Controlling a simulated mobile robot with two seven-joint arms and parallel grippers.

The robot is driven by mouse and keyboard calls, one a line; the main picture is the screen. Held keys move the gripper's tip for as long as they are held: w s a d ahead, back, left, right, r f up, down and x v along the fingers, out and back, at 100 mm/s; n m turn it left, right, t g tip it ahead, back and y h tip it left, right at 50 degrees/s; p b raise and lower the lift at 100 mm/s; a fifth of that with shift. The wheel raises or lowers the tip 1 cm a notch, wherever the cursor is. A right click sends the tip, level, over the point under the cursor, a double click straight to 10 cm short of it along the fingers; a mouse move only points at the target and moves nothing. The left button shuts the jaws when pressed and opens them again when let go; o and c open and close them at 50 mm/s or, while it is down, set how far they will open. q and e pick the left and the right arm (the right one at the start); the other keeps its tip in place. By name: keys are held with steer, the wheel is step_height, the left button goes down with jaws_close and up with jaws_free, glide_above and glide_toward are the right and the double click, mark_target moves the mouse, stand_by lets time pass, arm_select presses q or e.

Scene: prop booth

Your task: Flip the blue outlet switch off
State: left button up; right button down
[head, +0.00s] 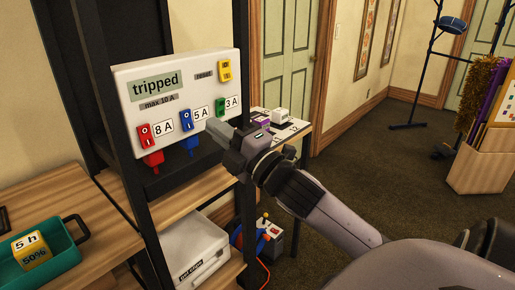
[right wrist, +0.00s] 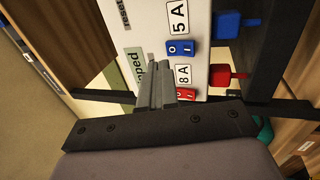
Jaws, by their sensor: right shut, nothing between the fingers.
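The white outlet panel (head: 190,70) stands upright on the dark rack, with a display reading "tripped" (head: 155,85). The blue outlet switch (head: 186,125) sits between the red switch (head: 146,134) and the green switch (head: 220,106). A blue plug (head: 190,146) hangs below it. In the right wrist view the blue switch (right wrist: 181,48) shows clear of the fingers. My right gripper (head: 210,125) is shut and empty, just right of the blue switch in the head view; contact with the panel cannot be told. In the right wrist view its fingers partly cover the red switch (right wrist: 188,94). My left gripper is not in view.
A yellow switch (head: 226,70) is at the panel's top right. A red plug (head: 153,159) hangs under the red switch. Black rack posts (head: 132,185) flank the panel. A teal tray (head: 70,258) with a yellow block (head: 31,250) sits on the left bench. A white bin (head: 190,250) is below.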

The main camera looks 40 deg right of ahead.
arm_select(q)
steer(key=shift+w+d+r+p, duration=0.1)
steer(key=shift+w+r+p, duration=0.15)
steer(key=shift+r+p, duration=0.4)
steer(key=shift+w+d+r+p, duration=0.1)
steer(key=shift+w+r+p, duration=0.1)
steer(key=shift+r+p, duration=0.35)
arm_select(e)
steer(key=s, duration=0.7)
steer(key=shift+s+d+f, duration=0.25)
steer(key=shift+s+d, duration=0.1)
steer(key=shift+d, duration=0.05)
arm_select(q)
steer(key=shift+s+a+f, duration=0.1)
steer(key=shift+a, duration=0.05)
